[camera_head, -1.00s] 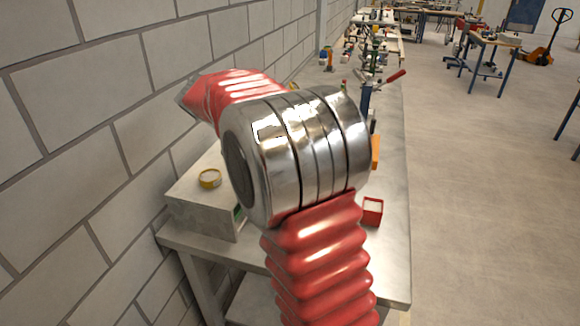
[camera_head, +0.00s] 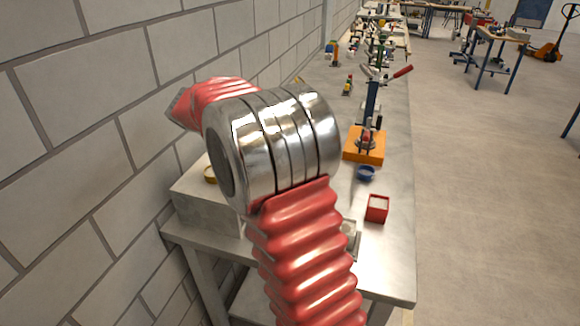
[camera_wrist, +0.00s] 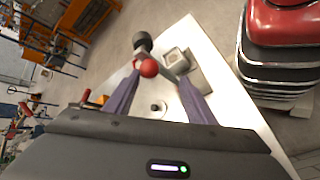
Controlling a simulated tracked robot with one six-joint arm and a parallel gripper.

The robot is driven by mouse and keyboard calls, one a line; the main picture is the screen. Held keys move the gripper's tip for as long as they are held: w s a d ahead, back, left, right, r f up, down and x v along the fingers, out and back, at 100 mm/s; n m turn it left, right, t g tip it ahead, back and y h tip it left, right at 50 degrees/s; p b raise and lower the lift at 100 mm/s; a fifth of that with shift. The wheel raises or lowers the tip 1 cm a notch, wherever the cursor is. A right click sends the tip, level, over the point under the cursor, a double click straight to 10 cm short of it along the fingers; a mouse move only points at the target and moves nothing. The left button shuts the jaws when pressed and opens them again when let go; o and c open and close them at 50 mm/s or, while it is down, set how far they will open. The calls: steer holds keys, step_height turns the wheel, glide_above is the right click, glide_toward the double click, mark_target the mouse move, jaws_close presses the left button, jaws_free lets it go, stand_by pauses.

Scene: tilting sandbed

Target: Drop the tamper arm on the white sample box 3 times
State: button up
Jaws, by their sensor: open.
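In the wrist view, my gripper (camera_wrist: 160,72) is open, with its two purple fingers pointing at the bench. A red ball knob (camera_wrist: 149,68) shows between the fingertips, nearer the left one. A dark cylinder (camera_wrist: 142,41) lies just beyond it; they look like parts of the tamper arm, but I cannot tell how they join. The white sample box (camera_wrist: 177,60), a pale square block with a round top, appears beside the right fingertip. I cannot tell whether anything touches. In the head view my arm hides the gripper and most of this; a pale piece (camera_head: 350,236) peeks out.
On the bench (camera_head: 390,262) stand a red box (camera_head: 376,208), a blue ring (camera_head: 366,174) and an orange-based device with an upright lever (camera_head: 364,152).

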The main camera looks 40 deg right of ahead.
stand_by(0.4)
steer(key=v, duration=0.7)
steer(key=shift+w+r, duration=0.15)
steer(key=shift+a, duration=0.1)
stand_by(0.5)
steer(key=s+a+f+t+y, duration=0.3)
steer(key=s+a+t, duration=0.3)
steer(key=s, duration=0.3)
steer(key=s+a+f+n+t+y, duration=0.1)
steer(key=s+a+f+t+y, duration=0.3)
steer(key=s+a+t, duration=0.3)
steer(key=shift+s+a+y, duration=0.4)
steer(key=shift+s+a, duration=0.9)
steer(key=shift+s, duration=0.5)
steer(key=shift+c, duration=0.3)
